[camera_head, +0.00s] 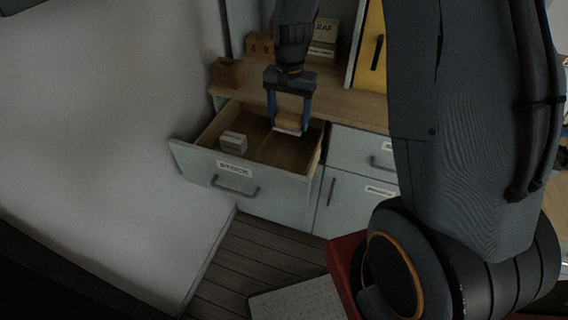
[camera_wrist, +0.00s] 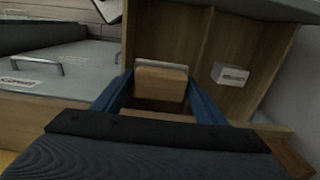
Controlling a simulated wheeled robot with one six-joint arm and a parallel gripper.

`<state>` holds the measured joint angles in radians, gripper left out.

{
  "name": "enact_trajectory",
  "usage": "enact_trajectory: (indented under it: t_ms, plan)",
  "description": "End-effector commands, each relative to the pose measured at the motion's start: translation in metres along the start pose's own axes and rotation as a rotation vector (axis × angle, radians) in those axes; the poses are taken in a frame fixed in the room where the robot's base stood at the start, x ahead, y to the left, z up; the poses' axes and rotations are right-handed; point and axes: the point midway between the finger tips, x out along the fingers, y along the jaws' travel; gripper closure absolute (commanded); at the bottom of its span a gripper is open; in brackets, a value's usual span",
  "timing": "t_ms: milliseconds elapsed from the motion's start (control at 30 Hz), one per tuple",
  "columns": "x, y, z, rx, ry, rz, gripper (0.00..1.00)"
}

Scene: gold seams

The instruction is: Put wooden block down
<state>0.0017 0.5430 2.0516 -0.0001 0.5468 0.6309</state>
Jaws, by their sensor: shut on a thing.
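The wooden block (camera_head: 289,122) is between the fingers of my gripper (camera_head: 287,118), at the right part of the open drawer marked STOCK (camera_head: 208,171). In the wrist view the block (camera_wrist: 160,86) shows its brown face between the two blue fingers of my gripper (camera_wrist: 160,95). My gripper is shut on it. A pale layer shows at the block's edge; I cannot tell whether it is part of the block or a separate thing. I cannot tell whether the block touches the drawer floor.
A pale labelled block (camera_head: 233,142) lies in the drawer's left part; it also shows in the wrist view (camera_wrist: 231,75). A divider (camera_wrist: 204,40) runs between the compartments. A brown box (camera_head: 227,72) and lettered blocks (camera_head: 261,45) stand on the wooden counter (camera_head: 345,107) behind.

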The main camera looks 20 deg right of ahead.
Motion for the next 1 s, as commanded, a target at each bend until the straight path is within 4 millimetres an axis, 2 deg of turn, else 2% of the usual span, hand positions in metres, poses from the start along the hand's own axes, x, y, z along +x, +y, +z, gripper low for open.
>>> enact_trajectory:
  t_ms: [33, 100, 300, 567, 800, 1000]
  plan:
    - [0.017, -0.001, -0.002, 0.0, -0.001, 0.001, 0.52]
    - [0.033, -0.003, -0.004, 0.0, -0.001, 0.001, 0.52]
    - [0.072, -0.006, -0.007, -0.002, -0.001, 0.0, 0.52]
    - [0.097, -0.007, -0.007, -0.004, -0.002, 0.002, 0.52]
    - [0.133, -0.007, -0.006, -0.004, -0.002, 0.002, 0.52]
    - [0.147, -0.008, -0.007, -0.005, -0.002, 0.001, 0.52]
